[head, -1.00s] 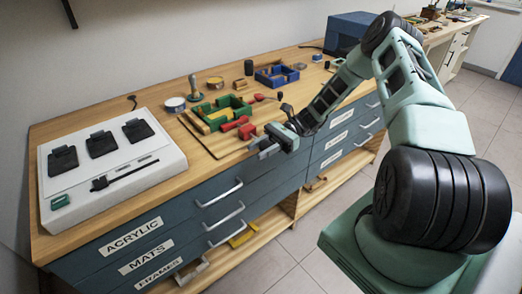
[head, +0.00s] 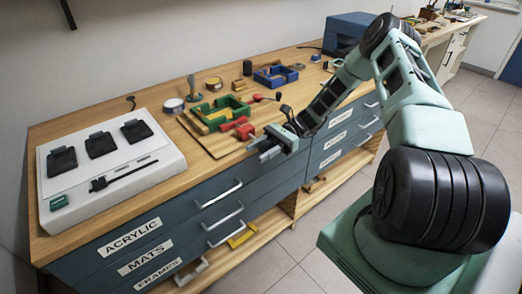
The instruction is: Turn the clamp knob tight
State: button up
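A green frame-like fixture (head: 213,109) with pale wooden pieces inside lies on the wooden board. It looks like the clamp. A red bar (head: 232,124) lies along its front side, and a red knob-like part (head: 245,132) sits at the bar's near right end. My gripper (head: 260,149) is at the bench's front edge, just in front of and to the right of the red part. Its two fingers point left and stand apart with nothing visible between them. I cannot tell whether a finger touches the red part.
A blue fixture (head: 262,80) stands farther back, with a small red-ended piece (head: 256,97) before it. Labelled drawers (head: 185,235) are below. The bench between panel and board is clear.

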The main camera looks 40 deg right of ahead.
jog(key=shift+d, duration=0.1)
jog(key=d+r+b, duration=0.1)
jog(key=d+b, duration=0.3)
jog(key=d, duration=1.3)
jog(key=shift+w, duration=0.35)
jog(key=shift+d, duration=0.1)
